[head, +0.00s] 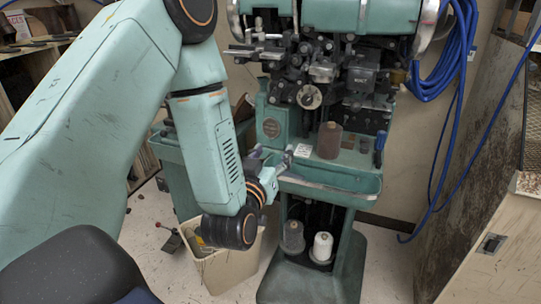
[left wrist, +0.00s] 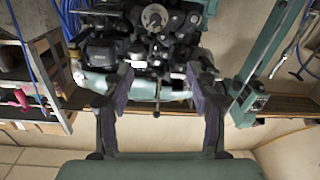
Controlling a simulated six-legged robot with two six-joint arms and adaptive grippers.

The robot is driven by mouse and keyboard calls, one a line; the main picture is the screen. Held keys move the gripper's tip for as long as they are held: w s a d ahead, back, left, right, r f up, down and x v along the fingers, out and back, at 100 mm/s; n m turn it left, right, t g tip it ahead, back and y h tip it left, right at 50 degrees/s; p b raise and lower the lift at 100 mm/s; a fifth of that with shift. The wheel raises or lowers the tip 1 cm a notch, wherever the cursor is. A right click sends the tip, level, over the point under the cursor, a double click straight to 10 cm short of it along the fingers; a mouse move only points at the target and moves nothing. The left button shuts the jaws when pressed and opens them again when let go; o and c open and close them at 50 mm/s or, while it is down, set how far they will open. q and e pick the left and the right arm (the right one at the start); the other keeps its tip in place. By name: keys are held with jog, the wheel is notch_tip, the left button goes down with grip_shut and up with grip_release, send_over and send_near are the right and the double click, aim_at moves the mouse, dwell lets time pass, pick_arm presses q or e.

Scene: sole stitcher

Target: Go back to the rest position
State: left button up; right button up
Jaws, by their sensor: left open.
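My left gripper (head: 273,160) is in front of the green sole stitcher (head: 270,125), near the left end of its tray ledge (head: 335,187). In the left wrist view, its two dark fingers (left wrist: 160,82) stand wide apart with nothing between them. The stitcher's dark mechanism (left wrist: 120,45) lies beyond the fingertips. I cannot tell whether the gripper touches the ledge. My right gripper is in neither view.
A brown thread spool (head: 330,140) stands on the ledge. A white spool (head: 322,246) and a grey spool (head: 292,237) stand low in the base. A cream bin (head: 230,272) is below my left wrist. Blue hose (head: 440,60) hangs at right beside a worn cabinet (head: 480,230).

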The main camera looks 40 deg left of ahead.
pick_arm(q)
jog(key=s+d+f+m+g+h+b, duration=0.1)
jog(key=s+d+f+g+h, duration=0.3)
jog(key=f, duration=0.7)
jog(key=s+d+f+m+g+h+b, duration=0.1)
jog(key=s+d+f+g, duration=0.2)
jog(key=s+f+g, duration=0.5)
jog(key=s+d+f+m+g+b, duration=0.2)
jog(key=s+f+g, duration=0.3)
jog(key=s+f, duration=1.1)
jog(key=s+d+b, duration=0.1)
jog(key=s, duration=0.3)
jog(key=shift+m+h, duration=0.3)
jog(key=shift+m, duration=0.1)
jog(key=shift+f, duration=0.1)
